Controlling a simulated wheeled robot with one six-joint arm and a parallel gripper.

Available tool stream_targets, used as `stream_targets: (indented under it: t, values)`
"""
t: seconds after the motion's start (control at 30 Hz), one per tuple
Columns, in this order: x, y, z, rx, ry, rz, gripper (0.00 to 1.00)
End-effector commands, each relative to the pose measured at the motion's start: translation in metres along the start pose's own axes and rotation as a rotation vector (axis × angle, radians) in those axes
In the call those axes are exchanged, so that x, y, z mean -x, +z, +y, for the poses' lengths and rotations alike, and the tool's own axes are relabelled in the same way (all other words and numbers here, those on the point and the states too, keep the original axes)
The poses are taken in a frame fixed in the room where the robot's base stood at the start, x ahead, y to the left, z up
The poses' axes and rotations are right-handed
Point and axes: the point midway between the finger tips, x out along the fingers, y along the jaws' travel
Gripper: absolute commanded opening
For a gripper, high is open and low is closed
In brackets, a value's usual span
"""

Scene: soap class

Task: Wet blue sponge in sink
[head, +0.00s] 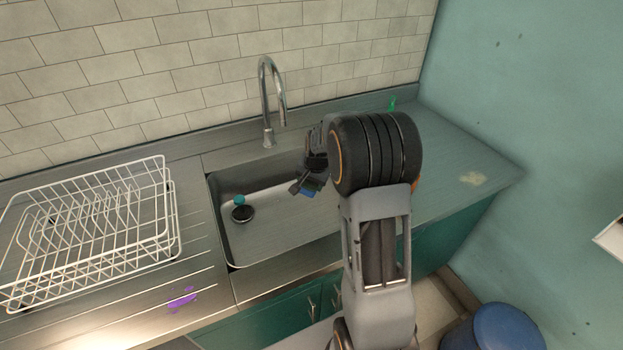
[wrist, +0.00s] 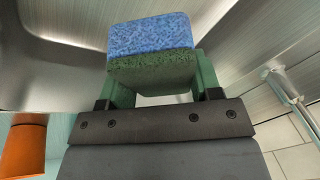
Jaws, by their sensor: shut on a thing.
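My gripper (wrist: 152,85) is shut on a blue sponge (wrist: 152,33) with a green underside, seen close up in the wrist view. The faucet (head: 267,100) stands behind the sink, to the left of my gripper; no water stream shows. I cannot tell whether the sponge is wet.
A white dish rack (head: 90,235) stands on the left drainboard, with a purple stain (head: 182,299) in front. A teal object (head: 239,200) lies by the dark drain (head: 242,214). A green item (head: 392,104) stands behind my arm. A blue-lidded bin (head: 505,328) is on the floor.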

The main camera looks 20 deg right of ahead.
Motion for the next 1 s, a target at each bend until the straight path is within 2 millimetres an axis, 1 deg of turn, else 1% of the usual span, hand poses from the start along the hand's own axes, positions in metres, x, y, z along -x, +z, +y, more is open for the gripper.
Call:
stream_targets:
  t: [0.03, 0.1, 0.7, 1.0]
  values:
    - [-0.010, 0.002, 0.002, 0.000, 0.001, -0.001, 0.39]
    - [-0.017, 0.004, 0.004, 0.000, 0.001, -0.002, 0.39]
    - [-0.077, 0.014, 0.017, 0.000, 0.001, -0.001, 0.39]
    - [-0.102, 0.018, 0.022, 0.000, 0.000, 0.000, 0.39]
